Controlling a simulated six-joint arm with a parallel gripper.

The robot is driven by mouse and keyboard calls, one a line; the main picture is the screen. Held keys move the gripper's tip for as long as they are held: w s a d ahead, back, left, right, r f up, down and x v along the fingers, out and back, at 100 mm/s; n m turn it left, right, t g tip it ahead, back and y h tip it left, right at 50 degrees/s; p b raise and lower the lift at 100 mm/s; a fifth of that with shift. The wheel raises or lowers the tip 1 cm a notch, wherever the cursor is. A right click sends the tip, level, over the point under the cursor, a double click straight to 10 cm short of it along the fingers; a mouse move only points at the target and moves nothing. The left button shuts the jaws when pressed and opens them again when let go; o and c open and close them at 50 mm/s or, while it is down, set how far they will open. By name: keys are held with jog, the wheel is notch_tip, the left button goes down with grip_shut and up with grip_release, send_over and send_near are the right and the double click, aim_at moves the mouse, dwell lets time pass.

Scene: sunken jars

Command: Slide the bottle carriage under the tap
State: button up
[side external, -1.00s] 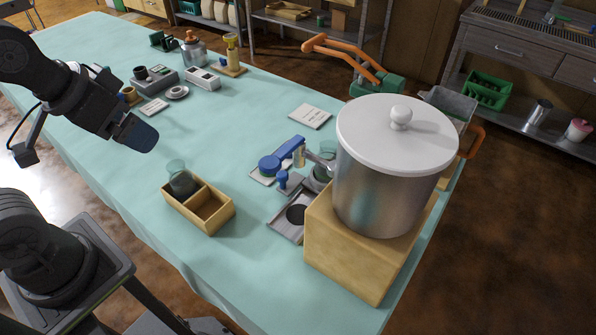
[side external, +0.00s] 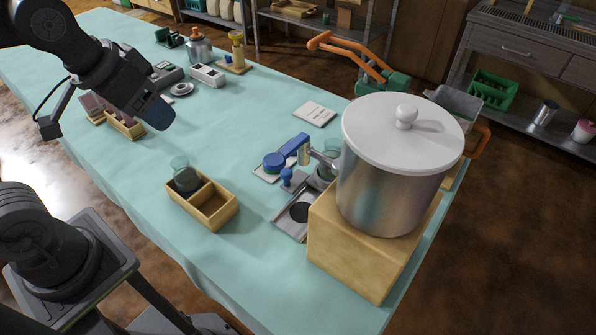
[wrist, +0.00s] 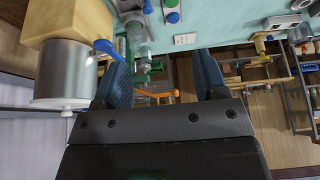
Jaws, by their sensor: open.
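The steel pot (side external: 388,190) with a white lid stands on a wooden block (side external: 350,245), with the tap (side external: 318,155) on its left side. A grey track with a dark round disc (side external: 299,212) lies beside the block. A blue knob (side external: 287,176) stands by the track, and a greenish glass jar (side external: 326,172) is near the tap, partly hidden by the pot. I cannot tell exactly which parts form the carriage. My gripper (side external: 158,112) is above the left part of the table, away from the tap. In the wrist view my gripper (wrist: 162,78) is open with nothing between its fingers.
A two-part wooden box (side external: 218,218) at the table's front holds a glass jar (side external: 187,181) in its left compartment. A blue-topped device (side external: 275,162) stands left of the tap. An orange-handled tool (side external: 350,52) is behind the pot.

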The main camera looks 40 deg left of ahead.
jog(key=shift+g, duration=0.8)
jog(key=w, duration=0.3)
jog(key=w+d, duration=0.1)
jog(key=w, duration=0.2)
jog(key=w+f, duration=0.1)
jog(key=w, duration=0.1)
jog(key=shift+w+d, duration=0.2)
jog(key=shift+w, duration=0.2)
jog(key=shift+c, duration=0.5)
jog(key=g, duration=0.3)
send_over(286, 172)
notch_tip(286, 172, down, 16)
notch_tip(286, 172, down, 14)
jog(key=shift+w+r, duration=0.1)
jog(key=shift+r, duration=0.1)
jog(key=shift+c, duration=0.4)
grip_shut()
